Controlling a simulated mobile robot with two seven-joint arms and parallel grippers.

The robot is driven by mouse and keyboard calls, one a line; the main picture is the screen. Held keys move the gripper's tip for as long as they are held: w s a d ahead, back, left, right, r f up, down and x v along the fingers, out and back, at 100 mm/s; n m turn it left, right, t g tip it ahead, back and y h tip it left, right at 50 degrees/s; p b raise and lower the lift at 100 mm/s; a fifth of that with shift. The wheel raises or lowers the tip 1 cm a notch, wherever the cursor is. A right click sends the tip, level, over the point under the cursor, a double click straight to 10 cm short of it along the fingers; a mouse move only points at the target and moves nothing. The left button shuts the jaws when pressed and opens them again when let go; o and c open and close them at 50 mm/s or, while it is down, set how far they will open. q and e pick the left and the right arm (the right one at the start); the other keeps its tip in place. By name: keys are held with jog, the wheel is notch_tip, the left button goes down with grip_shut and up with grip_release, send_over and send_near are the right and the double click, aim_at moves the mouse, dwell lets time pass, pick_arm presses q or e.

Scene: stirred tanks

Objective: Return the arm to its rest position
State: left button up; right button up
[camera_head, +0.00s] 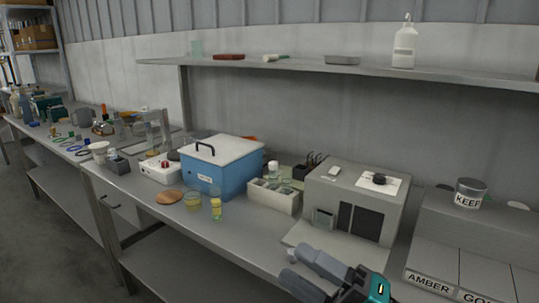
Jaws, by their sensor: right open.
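My right gripper (307,269) shows at the bottom of the head view, in front of the bench's front edge. Its two dark fingers are apart and nothing is between them. Its teal-marked wrist is cut off by the bottom edge of the picture. My left gripper is not in view.
The steel bench (150,207) carries a blue box with a white lid (205,175), beakers with yellow liquid (216,208), a white rack (273,197) and a grey machine (350,203). A jar marked KEEP (470,193) stands right. A shelf (300,67) runs above.

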jog(key=w+d+f+m+t+h, duration=0.2)
jog(key=d+f+m+t+h, duration=0.55)
jog(key=m, duration=0.75)
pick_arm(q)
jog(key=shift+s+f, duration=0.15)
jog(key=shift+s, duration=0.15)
pick_arm(e)
jog(key=s+d+f+m+g+h, duration=0.1)
jog(key=s+f+m+g+h, duration=0.1)
jog(key=f, duration=0.5)
jog(key=s+d+f+m+g+h, duration=0.2)
jog(key=s+f+m+h, duration=0.3)
jog(key=f, duration=0.3)
jog(key=s+d+f+m+g+h, duration=0.2)
jog(key=s+f+m+h, duration=0.1)
jog(key=f, duration=0.5)
jog(key=s+m, duration=0.1)
jog(key=m, duration=0.1)
jog(key=shift+s+f+m, duration=0.25)
jog(key=shift+m, duration=0.05)
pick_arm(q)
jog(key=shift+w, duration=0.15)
pick_arm(e)
jog(key=shift+g+h, duration=0.25)
